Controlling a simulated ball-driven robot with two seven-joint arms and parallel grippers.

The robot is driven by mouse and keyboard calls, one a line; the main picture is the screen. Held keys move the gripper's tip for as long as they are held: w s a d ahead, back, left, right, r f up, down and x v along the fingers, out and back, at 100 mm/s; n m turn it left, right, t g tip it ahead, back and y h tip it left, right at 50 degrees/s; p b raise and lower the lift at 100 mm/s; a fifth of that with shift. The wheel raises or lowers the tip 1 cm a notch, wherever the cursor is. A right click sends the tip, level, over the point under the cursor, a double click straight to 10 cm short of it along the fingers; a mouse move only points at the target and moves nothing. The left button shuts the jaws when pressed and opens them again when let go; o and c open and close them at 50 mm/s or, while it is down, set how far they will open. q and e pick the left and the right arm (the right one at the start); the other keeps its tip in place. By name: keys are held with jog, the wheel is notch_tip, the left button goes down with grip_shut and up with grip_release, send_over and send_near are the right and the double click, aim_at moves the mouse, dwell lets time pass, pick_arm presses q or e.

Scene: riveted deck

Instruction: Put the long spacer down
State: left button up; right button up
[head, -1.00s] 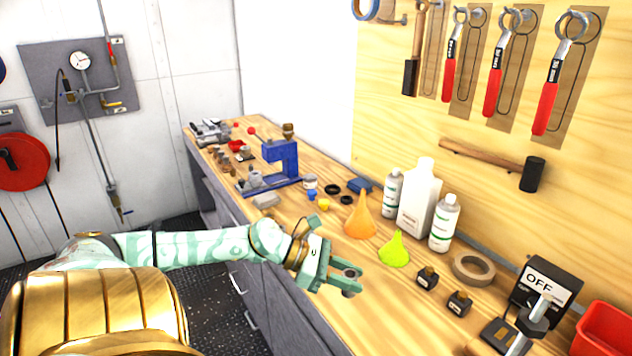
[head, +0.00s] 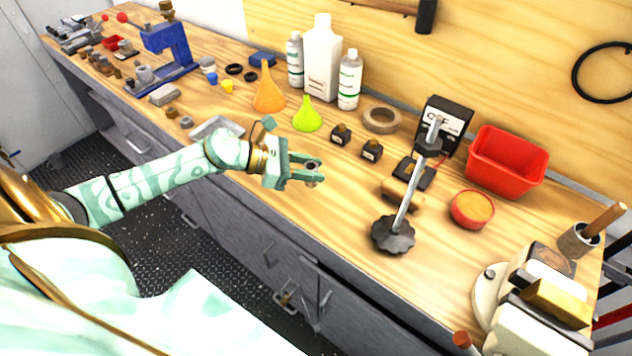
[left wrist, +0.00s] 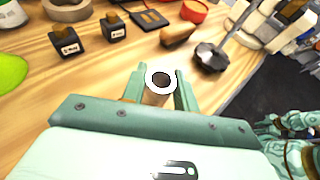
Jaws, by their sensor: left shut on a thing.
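My left gripper (head: 314,172) is over the front part of the wooden workbench (head: 300,215) in the head view. It is shut on the long spacer, a tube with a pale ring-shaped end and dark hole. In the left wrist view the spacer (left wrist: 156,98) stands between the two fingers, its open end toward the camera. In the head view only a small part of it shows at the fingers. I cannot tell whether its lower end touches the bench. Mint and gold parts of mine show at the right of the left wrist view; their jaw state is unclear.
Two small black bottles (head: 371,151), a tape roll (head: 381,120) and a green funnel (head: 307,114) stand behind the gripper. A metal rod with a dark lobed base (head: 393,236) stands to its right. A red bin (head: 506,163) is farther right. Bare wood lies around the gripper.

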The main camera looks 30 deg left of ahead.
aim_at(316, 184)
pick_arm(q)
jog(key=shift+w+d+f, duration=0.15)
jog(key=shift+d+f, duration=0.25)
jog(key=shift+f, duration=0.15)
jog(key=shift+w+d+f+b, duration=0.15)
jog(key=shift+f+b, duration=0.1)
jog(key=shift+f, duration=0.65)
jog(key=shift+s+d+f+b, duration=0.1)
jog(key=shift+f+b, duration=0.15)
jog(key=shift+f, duration=0.6)
jog(key=shift+f, duration=0.2)
jog(key=o, duration=1.1)
jog(key=shift+r, duration=0.1)
